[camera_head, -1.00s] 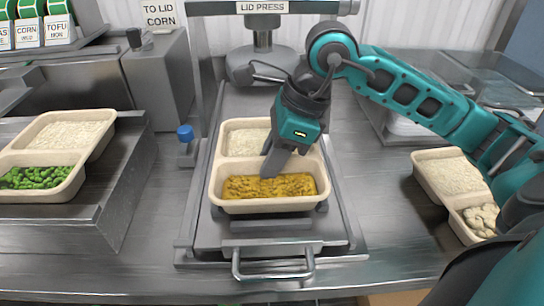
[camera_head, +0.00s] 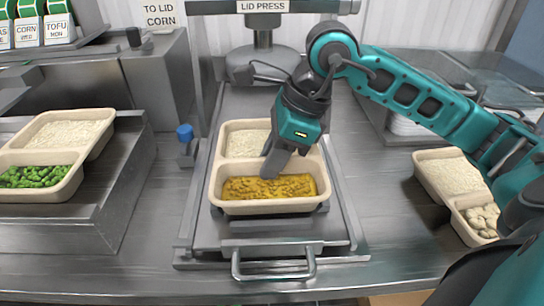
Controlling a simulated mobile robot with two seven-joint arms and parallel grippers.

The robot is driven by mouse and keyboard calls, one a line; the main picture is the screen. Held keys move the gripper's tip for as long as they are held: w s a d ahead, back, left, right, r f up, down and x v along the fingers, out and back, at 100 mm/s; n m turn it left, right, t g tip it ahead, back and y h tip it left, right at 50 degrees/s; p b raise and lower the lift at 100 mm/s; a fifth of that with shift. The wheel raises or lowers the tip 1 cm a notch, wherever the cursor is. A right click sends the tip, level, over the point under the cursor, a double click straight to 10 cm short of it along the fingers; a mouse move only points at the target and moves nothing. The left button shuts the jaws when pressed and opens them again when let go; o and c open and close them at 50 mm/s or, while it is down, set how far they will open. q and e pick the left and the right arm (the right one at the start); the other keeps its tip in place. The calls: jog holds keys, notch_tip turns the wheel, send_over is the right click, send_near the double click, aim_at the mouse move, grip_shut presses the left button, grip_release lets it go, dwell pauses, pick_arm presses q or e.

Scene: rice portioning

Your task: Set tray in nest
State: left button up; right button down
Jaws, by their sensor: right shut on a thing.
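A beige two-compartment tray (camera_head: 268,208) sits at the nest (camera_head: 216,240) on the sliding plate under the lid press, level as far as I can see. Rice fills its far compartment and yellow-brown food its near one. My right gripper (camera_head: 270,172) reaches down from the upper right, its fingers at the divider between the two compartments, shut on the tray. The gripper hides part of the divider and the rice. I cannot tell whether the tray's underside rests fully in the nest. My left gripper is not in view.
A tray with rice and green peas (camera_head: 75,190) stands on a raised steel block at left. A tray with rice and pale chunks (camera_head: 425,172) lies at right under my arm. The lid press (camera_head: 262,62) stands behind. A blue-capped item (camera_head: 185,134) is left of the nest.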

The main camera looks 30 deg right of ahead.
jog(key=shift+f+b, duration=0.35)
jog(key=shift+b, duration=0.3)
dwell(0.8)
jog(key=shift+c, duration=1.8)
grip_release()
jog(key=shift+r, duration=0.1)
jog(key=shift+r+p, duration=3)
jog(key=shift+r, duration=0.95)
jog(key=shift+f, duration=0.1)
